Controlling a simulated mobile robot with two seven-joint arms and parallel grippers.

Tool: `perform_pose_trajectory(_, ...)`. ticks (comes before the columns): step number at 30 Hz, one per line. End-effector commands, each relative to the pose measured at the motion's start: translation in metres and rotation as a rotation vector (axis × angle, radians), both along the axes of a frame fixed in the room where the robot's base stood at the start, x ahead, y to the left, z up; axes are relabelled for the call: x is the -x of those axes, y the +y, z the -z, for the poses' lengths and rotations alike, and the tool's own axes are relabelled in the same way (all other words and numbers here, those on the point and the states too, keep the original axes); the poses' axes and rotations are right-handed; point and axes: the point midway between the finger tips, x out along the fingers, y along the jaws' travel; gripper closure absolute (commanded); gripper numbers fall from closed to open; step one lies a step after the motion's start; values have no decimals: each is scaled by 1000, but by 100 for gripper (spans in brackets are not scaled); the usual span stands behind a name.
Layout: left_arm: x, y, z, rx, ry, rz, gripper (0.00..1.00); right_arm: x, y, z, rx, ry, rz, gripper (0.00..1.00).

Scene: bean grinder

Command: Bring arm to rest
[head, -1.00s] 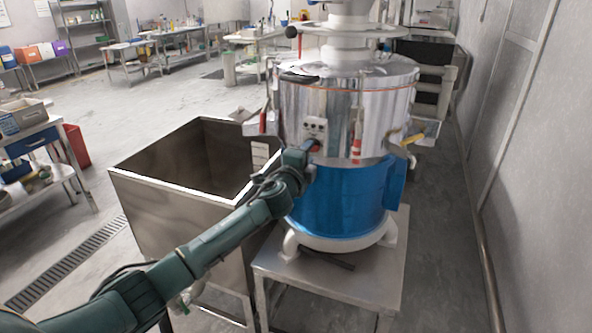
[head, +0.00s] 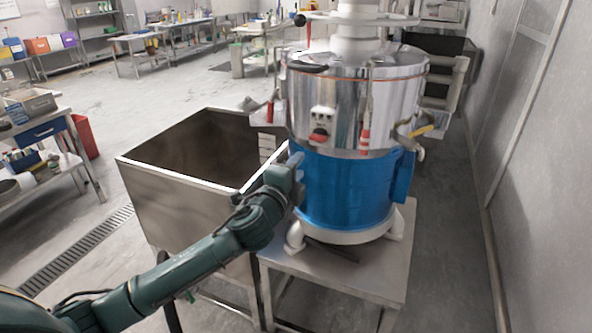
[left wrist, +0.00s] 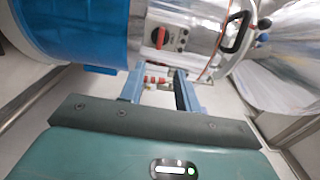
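The bean grinder is a tall machine with a shiny steel upper drum (head: 385,105) and a blue lower body (head: 345,190). Its control panel (head: 322,125) with a red switch faces me; the panel also shows in the left wrist view (left wrist: 168,36). My left gripper (head: 298,168) is beside the left edge of the blue body, below the panel. In the left wrist view its two blue fingers (left wrist: 160,88) stand apart with nothing held between them. Whether the gripper touches the machine cannot be told. My right gripper is not in view.
An open steel bin (head: 185,190) stands just left of the grinder, close to my left forearm. The grinder stands on a metal table (head: 335,277). A wall (head: 545,150) runs along the right. Open floor (head: 170,90) lies farther left and behind.

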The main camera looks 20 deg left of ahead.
Motion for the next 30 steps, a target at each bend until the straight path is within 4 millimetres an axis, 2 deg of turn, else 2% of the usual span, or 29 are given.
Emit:
perform_pose_trajectory(9, 1, -1, 3, 7, 6, 2, 67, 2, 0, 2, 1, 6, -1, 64)
perform_pose_trajectory(11, 5, -4, 13, 35, 27, 9, 67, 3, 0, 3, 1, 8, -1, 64)
perform_pose_trajectory(14, 21, -15, 49, 143, 106, 29, 67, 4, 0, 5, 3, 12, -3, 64)
perform_pose_trajectory(17, 53, -32, 103, 335, 232, 48, 67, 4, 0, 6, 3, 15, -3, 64)
perform_pose_trajectory(18, 70, -38, 125, 427, 288, 47, 67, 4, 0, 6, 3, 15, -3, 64)
perform_pose_trajectory(21, 116, -52, 176, 665, 420, 21, 67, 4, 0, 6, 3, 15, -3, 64)
perform_pose_trajectory(24, 166, -61, 219, 899, 537, -41, 67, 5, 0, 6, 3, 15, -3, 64)
perform_pose_trajectory(27, 215, -65, 251, 1111, 627, -128, 67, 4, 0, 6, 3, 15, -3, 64)
perform_pose_trajectory(30, 255, -65, 273, 1276, 683, -217, 67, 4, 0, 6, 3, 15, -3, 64)
